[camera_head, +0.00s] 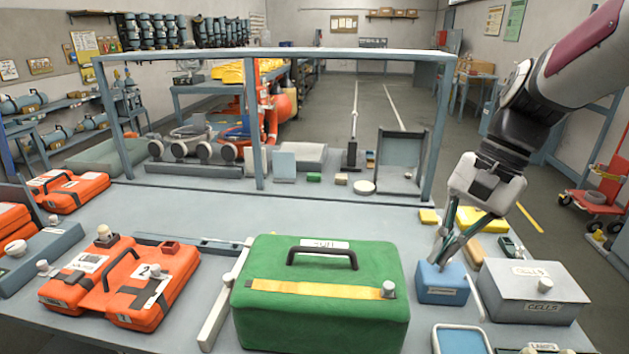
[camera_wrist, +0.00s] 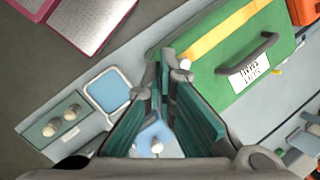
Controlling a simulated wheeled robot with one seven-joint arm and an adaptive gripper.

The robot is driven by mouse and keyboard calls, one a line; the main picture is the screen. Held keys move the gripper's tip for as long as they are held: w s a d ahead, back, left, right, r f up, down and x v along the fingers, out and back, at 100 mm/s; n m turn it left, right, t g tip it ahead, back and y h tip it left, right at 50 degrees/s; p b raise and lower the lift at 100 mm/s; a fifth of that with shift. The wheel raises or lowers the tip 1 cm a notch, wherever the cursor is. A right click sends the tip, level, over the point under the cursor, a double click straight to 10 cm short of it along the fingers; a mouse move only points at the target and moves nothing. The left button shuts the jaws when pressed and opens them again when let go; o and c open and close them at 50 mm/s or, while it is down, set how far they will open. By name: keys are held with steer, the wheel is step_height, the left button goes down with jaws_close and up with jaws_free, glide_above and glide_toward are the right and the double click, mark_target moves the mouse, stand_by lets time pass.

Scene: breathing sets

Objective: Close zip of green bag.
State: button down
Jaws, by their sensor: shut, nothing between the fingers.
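The green bag (camera_head: 320,318) lies on the bench at front centre, with a black handle (camera_head: 322,251) on top. A yellow strip (camera_head: 310,287) runs across it, with a pale knob (camera_head: 388,289) at its right end. In the wrist view the green bag (camera_wrist: 218,75) fills the upper right, and the knob (camera_wrist: 186,64) shows close to my fingertips, partly hidden. My gripper (camera_head: 441,258) is shut and empty, right of the bag and over a small blue box (camera_head: 441,290). In the wrist view my fingertips (camera_wrist: 170,68) meet beside the bag's edge; contact cannot be told.
A grey lidded box (camera_head: 530,295) stands right of the blue box, and a blue-lined tray (camera_head: 460,340) is in front. Orange cases (camera_head: 120,285) lie left of the bag. A grey frame (camera_head: 252,125) stands behind. Bare bench lies behind the bag.

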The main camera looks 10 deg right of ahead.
steer(key=w+d+f+m+y+p, duration=0.5)
steer(key=d+m, duration=0.3)
steer(key=d, duration=0.3)
steer(key=x, duration=0.6)
steer(key=w+p+x, duration=0.1)
steer(key=x, duration=0.3)
steer(key=shift+d, duration=0.1)
steer(key=a+p, duration=0.1)
steer(key=a, duration=0.1)
steer(key=shift+s+a, duration=0.15)
steer(key=shift+a, duration=0.1)
steer(key=shift+a+f, duration=0.15)
steer(key=shift+a, duration=0.65)
steer(key=shift+a, duration=0.1)
steer(key=w+a, duration=0.2)
steer(key=a, duration=0.6)
steer(key=w+a+b, duration=0.1)
steer(key=w+a, duration=0.1)
steer(key=a, duration=0.7)
steer(key=w+a, duration=0.2)
steer(key=a, duration=0.6)
steer(key=shift+a+b, duration=0.35)
steer(key=shift+b, duration=0.05)
